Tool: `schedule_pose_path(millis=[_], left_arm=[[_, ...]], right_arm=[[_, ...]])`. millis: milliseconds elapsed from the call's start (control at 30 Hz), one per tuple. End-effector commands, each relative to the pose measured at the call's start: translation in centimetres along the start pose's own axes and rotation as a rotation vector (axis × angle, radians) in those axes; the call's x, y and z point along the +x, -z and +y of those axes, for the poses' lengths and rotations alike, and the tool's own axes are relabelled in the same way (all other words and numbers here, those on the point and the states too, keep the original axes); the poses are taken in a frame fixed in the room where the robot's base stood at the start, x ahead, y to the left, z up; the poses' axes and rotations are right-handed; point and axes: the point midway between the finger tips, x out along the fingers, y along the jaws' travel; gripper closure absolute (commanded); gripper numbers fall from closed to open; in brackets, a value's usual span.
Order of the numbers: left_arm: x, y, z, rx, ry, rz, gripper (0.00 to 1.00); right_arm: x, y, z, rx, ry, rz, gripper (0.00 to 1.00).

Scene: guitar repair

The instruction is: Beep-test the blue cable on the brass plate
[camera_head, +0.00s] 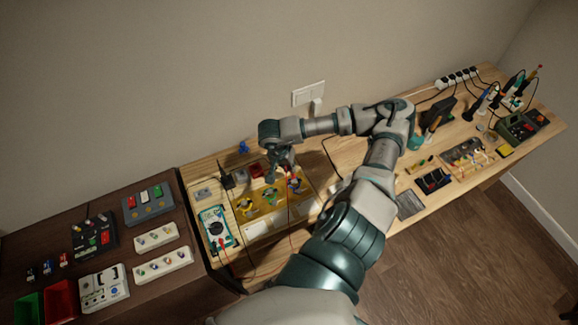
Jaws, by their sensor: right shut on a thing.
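The brass-yellow plate (259,212) lies on the wooden bench, left of centre, with several small round parts on it. Small blue bits show among these parts, but the blue cable is too small to tell apart. My right gripper (284,174) points down over the plate's back part. It is shut on a thin thing that looks like the red test probe (288,208); a red lead runs down from it. Whether its tip touches anything cannot be told. The teal multimeter (216,228) lies left of the plate. My left gripper is not in view.
A dark side table (185,280) at left holds trays, switches and red and green bins (60,300). My right arm crosses the middle of the bench. Soldering tools (490,98) and a power strip (456,77) stand at far right. A wall socket (309,93) is behind.

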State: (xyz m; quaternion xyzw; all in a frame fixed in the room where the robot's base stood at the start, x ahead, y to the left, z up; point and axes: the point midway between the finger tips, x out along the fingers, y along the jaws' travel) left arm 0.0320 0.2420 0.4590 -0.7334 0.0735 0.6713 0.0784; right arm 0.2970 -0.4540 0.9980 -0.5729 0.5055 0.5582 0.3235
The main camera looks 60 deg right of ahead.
Motion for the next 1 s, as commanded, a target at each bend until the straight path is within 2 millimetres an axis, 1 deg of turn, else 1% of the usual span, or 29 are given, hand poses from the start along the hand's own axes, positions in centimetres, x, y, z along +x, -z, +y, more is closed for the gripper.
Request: schedule_pose_path(millis=[667, 1000], left_arm=[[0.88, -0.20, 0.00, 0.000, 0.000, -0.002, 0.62], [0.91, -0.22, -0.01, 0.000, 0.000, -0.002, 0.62]], right_arm=[[0.84, -0.15, -0.16, 0.000, 0.000, 0.000, 1.00], [0.79, -0.13, -0.15, 0.000, 0.000, 0.000, 1.00]])
